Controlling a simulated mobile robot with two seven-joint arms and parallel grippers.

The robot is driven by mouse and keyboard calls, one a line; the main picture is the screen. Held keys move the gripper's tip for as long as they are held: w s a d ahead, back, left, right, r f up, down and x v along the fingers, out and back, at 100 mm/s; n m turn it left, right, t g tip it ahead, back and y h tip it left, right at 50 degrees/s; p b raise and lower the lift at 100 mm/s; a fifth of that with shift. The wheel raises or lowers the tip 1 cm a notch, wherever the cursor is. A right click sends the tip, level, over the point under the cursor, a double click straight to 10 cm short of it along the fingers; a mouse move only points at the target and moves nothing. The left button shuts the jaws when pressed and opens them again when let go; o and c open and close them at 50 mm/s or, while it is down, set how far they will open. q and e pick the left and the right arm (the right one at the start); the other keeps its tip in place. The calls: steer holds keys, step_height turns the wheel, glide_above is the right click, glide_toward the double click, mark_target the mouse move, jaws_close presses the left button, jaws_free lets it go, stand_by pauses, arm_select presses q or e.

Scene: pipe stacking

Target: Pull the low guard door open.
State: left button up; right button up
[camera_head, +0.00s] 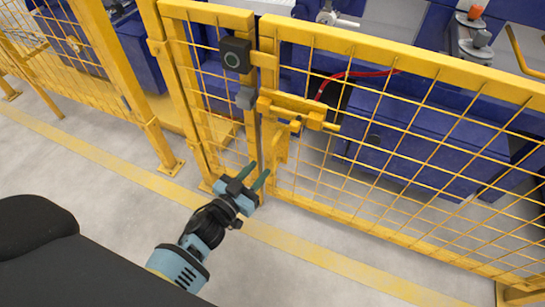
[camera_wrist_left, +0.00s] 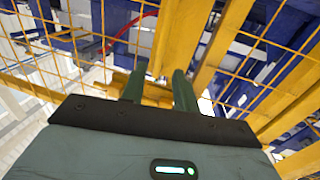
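The low guard door (camera_head: 405,62) is a yellow framed mesh panel on the right in the head view, and looks shut against the narrow panel (camera_head: 185,90). A yellow bolt latch (camera_head: 297,112) sits on its left edge, with an upright yellow handle (camera_head: 281,146) below. My left gripper (camera_head: 253,180) is open and empty, low in front of this edge, below the handle. In the left wrist view its two dark green fingers (camera_wrist_left: 159,90) are apart, with yellow parts beyond them. I cannot tell whether they touch anything. My right gripper is not in view.
A black switch box (camera_head: 235,55) and a grey block (camera_head: 246,97) sit on the narrow panel. More yellow fence (camera_head: 75,75) stands at left. Blue machinery (camera_head: 420,150) fills the space behind the mesh. The grey floor (camera_head: 100,175) in front is clear, with a yellow line.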

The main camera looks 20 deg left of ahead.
mark_target(272, 155)
arm_select(q)
steer(key=shift+w+r, duration=0.1)
steer(key=shift+w, duration=0.2)
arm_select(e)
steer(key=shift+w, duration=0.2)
